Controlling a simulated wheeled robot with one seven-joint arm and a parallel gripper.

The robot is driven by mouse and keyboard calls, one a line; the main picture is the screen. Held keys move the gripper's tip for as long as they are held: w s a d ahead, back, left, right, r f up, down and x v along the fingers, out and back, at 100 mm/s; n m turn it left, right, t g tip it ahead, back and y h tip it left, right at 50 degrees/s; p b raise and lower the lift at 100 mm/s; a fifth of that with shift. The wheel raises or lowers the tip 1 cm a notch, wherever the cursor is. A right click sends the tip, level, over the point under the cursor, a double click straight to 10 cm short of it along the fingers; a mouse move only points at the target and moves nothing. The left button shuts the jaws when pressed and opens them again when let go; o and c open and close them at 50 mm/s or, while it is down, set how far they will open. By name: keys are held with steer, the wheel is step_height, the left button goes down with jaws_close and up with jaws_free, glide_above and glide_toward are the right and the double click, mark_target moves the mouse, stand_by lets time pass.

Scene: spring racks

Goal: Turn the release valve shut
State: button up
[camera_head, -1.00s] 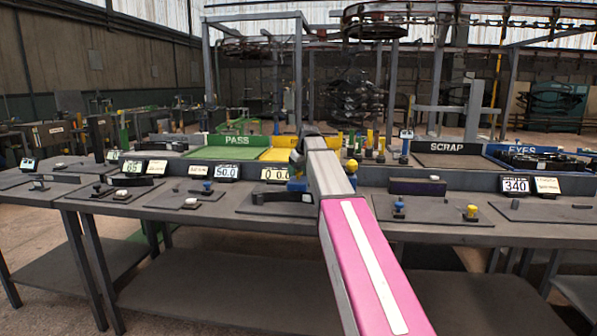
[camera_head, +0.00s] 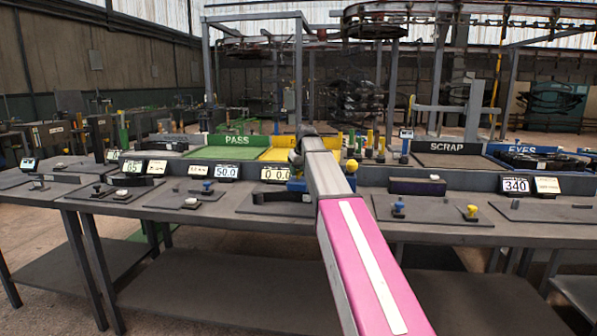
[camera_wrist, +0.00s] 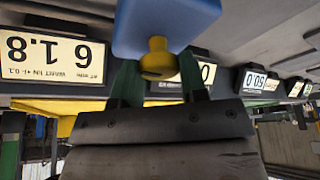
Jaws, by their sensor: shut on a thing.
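In the wrist view, which is upside down, a blue block (camera_wrist: 165,25) with a round yellow knob (camera_wrist: 158,62) is at the top centre. My gripper (camera_wrist: 162,82) has two green fingers, one on each side of the knob, and is shut on it. My gripper is hidden by my arm there. I cannot tell how far the valve is turned.
Displays (camera_head: 276,174) and (camera_wrist: 55,55) stand along the bench (camera_head: 215,222). Behind are a green PASS tray (camera_head: 230,152), a yellow tray (camera_head: 290,154) and a grey SCRAP tray (camera_head: 455,161). A purple block (camera_head: 415,187) lies to the right.

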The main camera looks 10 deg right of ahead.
steer(key=m+h, duration=0.1)
steer(key=m, duration=0.3)
steer(key=shift+a+h, duration=0.1)
steer(key=shift+h, duration=0.3)
steer(key=m+h, duration=0.1)
steer(key=m, duration=0.3)
steer(key=m+h, duration=0.1)
steer(key=m, duration=0.1)
steer(key=m+g+h, duration=0.1)
steer(key=m, duration=0.1)
steer(key=shift+w+a, duration=0.1)
steer(key=shift+w, duration=0.05)
steer(key=shift+m+g, duration=0.7)
steer(key=shift+m, duration=1.2)
steer(key=shift+h, duration=0.3)
steer(key=o, duration=0.9)
